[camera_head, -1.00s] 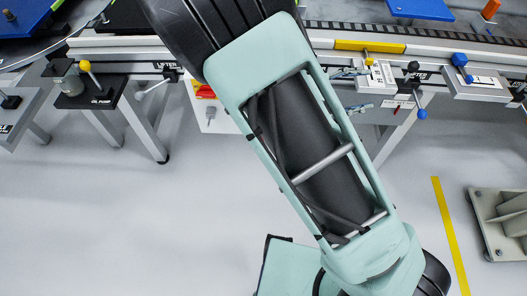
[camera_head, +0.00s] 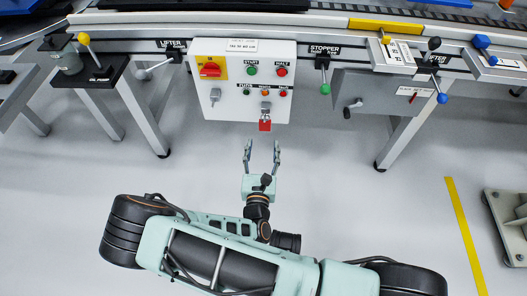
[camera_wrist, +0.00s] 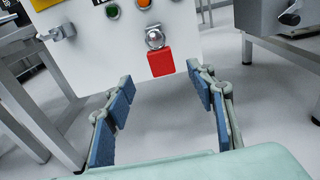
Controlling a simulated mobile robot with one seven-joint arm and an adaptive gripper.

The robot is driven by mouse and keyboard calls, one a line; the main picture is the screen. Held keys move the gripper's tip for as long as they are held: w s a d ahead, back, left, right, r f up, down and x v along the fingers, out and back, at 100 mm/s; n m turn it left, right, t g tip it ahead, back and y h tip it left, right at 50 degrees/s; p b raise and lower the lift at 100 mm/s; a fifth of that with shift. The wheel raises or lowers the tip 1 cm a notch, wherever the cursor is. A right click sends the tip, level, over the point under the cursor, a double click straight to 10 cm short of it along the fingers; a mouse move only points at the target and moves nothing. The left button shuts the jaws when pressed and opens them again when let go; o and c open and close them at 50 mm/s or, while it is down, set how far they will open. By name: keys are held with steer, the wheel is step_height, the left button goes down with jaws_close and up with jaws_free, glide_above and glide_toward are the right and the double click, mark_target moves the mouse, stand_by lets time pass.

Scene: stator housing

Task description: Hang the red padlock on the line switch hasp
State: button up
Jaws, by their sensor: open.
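The red padlock (camera_head: 265,125) hangs from a silver fitting (camera_head: 265,107) at the lower right of the white control panel. In the wrist view the padlock (camera_wrist: 161,62) is a red block under the rounded metal fitting (camera_wrist: 155,38). A silver hasp-like bracket (camera_head: 214,96) is on the panel's left, below the red rotary switch on a yellow plate (camera_head: 210,69). I cannot read a label on that bracket. My gripper (camera_head: 262,146) is open and empty, just in front of the padlock. In the wrist view its blue-padded fingers (camera_wrist: 160,78) stand either side of the padlock's line, apart from it.
The white panel (camera_head: 239,107) carries several buttons close around the padlock. A grey box with a dark handle (camera_head: 362,100) and a green-knobbed stopper lever (camera_head: 325,88) are to the right. Table legs stand on both sides. The floor (camera_head: 330,180) in front is clear.

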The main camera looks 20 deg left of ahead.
mark_target(265, 126)
steer(key=b+x, duration=0.2)
steer(key=x, duration=0.8)
steer(key=shift+w+r+b, duration=0.1)
steer(key=shift+w+b, duration=0.2)
steer(key=shift+b, duration=0.05)
steer(key=shift+r, duration=0.1)
steer(key=c, duration=1.3)
